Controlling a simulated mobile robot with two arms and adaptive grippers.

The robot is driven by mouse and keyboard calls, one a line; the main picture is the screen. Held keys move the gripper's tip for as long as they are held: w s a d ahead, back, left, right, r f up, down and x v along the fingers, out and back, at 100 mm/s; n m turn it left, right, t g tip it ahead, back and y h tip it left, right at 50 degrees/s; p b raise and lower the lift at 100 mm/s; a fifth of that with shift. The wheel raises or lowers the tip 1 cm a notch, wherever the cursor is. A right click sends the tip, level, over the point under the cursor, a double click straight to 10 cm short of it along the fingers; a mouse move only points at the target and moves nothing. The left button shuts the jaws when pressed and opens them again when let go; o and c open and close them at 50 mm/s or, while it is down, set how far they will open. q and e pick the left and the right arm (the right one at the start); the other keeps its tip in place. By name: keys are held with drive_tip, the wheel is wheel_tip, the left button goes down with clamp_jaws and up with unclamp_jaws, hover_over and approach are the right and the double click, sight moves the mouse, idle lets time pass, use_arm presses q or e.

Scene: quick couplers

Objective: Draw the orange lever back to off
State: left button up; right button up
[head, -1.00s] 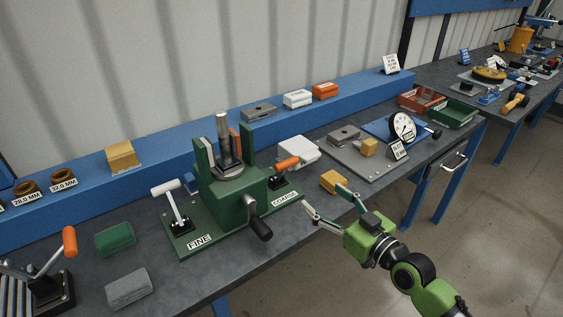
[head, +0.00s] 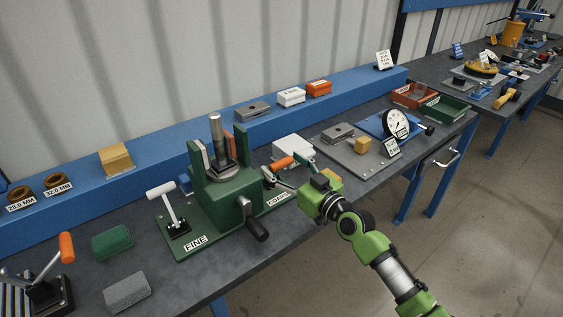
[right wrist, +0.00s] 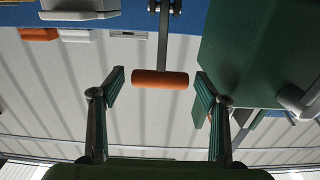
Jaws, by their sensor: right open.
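The orange lever (head: 280,164) stands at the COARSE end of a green machine (head: 222,187). In the right wrist view its orange cylindrical grip (right wrist: 160,79) lies crosswise on a grey stem. My right gripper (head: 284,168) is open at this grip. In the right wrist view its two fingertips stand either side of the grip, with gaps at both ends and no visible contact. The lever's base is partly hidden behind the gripper in the head view. My left gripper is not in view.
A white-handled lever (head: 163,204) stands at the FINE end, and a black crank handle (head: 256,228) sticks out in front. Another orange-tipped lever (head: 67,247) is at the lower left.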

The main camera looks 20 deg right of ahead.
drive_tip(key=shift+w+a, duration=0.25)
drive_tip(key=shift+w, duration=0.4)
